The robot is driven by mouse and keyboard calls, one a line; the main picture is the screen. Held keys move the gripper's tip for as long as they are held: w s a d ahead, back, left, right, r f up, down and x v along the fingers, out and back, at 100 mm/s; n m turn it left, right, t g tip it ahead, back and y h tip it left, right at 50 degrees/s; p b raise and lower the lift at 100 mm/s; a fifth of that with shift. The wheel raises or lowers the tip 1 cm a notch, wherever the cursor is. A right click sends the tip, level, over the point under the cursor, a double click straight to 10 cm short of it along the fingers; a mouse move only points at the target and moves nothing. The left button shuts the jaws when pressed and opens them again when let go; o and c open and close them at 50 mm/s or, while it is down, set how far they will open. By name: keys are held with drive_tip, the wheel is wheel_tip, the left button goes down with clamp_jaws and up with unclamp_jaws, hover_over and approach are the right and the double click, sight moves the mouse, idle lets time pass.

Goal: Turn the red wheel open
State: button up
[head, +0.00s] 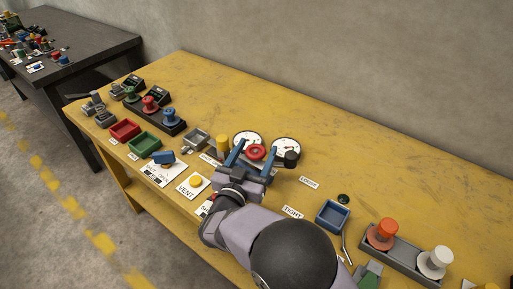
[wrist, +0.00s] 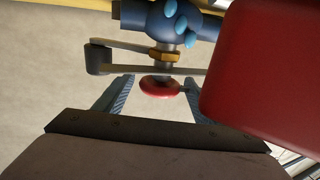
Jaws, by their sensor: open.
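The red wheel (head: 256,152) is a small round handwheel in front of two white dial gauges (head: 287,148). In the wrist view the red wheel (wrist: 160,88) sits at the end of a grey stem with a brass nut (wrist: 166,56), joined to a dark blue valve body (wrist: 160,20). My gripper (head: 254,149) is open with its blue fingers spread to either side of the wheel. In the wrist view my gripper (wrist: 158,80) has one finger left and one right of the wheel, with a gap visible on the left; contact on the right cannot be told.
A large red block (wrist: 265,75) fills the right of the wrist view, close to the camera. Near the wheel stand a yellow cylinder (head: 222,143), a dark knob (head: 291,158) and a yellow VENT button (head: 195,182). A blue tray (head: 332,215) lies right. The back of the yellow bench is clear.

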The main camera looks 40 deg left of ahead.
drive_tip(key=shift+w+a, duration=0.1)
drive_tip(key=shift+w, duration=0.3)
drive_tip(key=shift+c, duration=0.3)
drive_tip(key=c, duration=1)
drive_tip(key=shift+y, duration=0.3)
drive_tip(key=shift+n+g+y, duration=0.4)
drive_tip(key=shift+n+y, duration=0.4)
drive_tip(key=shift+y, duration=0.1)
drive_tip(key=o, duration=1.1)
drive_tip(key=shift+c, duration=0.2)
